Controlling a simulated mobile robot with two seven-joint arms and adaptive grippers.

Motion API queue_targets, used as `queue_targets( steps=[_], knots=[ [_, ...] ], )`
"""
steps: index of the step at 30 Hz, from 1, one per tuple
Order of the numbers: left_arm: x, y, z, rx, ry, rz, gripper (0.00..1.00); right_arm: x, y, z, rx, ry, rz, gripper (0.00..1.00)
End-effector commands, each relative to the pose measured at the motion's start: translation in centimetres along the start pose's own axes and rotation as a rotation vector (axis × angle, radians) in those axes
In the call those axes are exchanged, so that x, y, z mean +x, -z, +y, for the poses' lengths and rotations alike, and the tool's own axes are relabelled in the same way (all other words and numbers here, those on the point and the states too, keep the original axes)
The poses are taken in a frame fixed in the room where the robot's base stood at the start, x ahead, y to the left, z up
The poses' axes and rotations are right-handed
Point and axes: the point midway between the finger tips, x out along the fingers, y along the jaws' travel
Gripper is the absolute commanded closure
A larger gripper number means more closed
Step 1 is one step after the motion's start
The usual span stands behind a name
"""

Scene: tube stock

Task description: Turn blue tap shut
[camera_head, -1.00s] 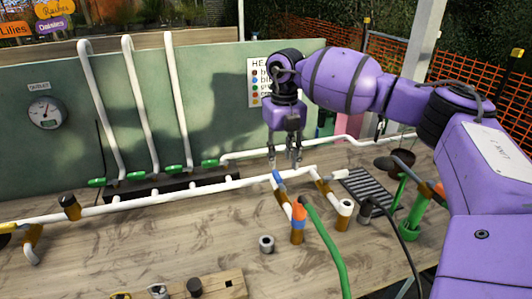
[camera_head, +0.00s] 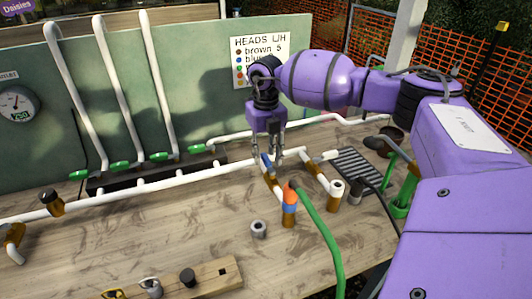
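The blue tap handle (camera_head: 266,161) sits on a short branch of the white pipe, near the middle of the bench. It appears to lie roughly along that branch, which runs down to an orange and blue fitting (camera_head: 289,207). My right gripper (camera_head: 269,156) points down with its two fingers apart, one on each side of the blue handle in the picture. I cannot tell whether either finger touches it. No object is held between the fingers. My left gripper is not in view.
A green hose (camera_head: 325,235) runs from the fitting to the front. A white-topped branch end (camera_head: 336,192) stands to the right, near a dark grate (camera_head: 358,169). Several green taps (camera_head: 160,156) line the back. A loose grey ring (camera_head: 258,229) lies on the bench.

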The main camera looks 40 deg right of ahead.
Motion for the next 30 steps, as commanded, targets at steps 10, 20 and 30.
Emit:
queue_targets(
  steps=[10,20,30],
  knots=[
    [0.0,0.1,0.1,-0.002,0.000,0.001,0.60,0.0,0.0,0.0,0.000,0.000,0.000,0.88],
    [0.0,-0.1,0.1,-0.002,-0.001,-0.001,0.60,0.0,0.0,0.0,0.000,0.000,0.000,1.00],
    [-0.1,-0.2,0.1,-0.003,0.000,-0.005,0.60,-0.1,-0.6,1.6,0.021,-0.001,0.000,1.00]
  ],
)
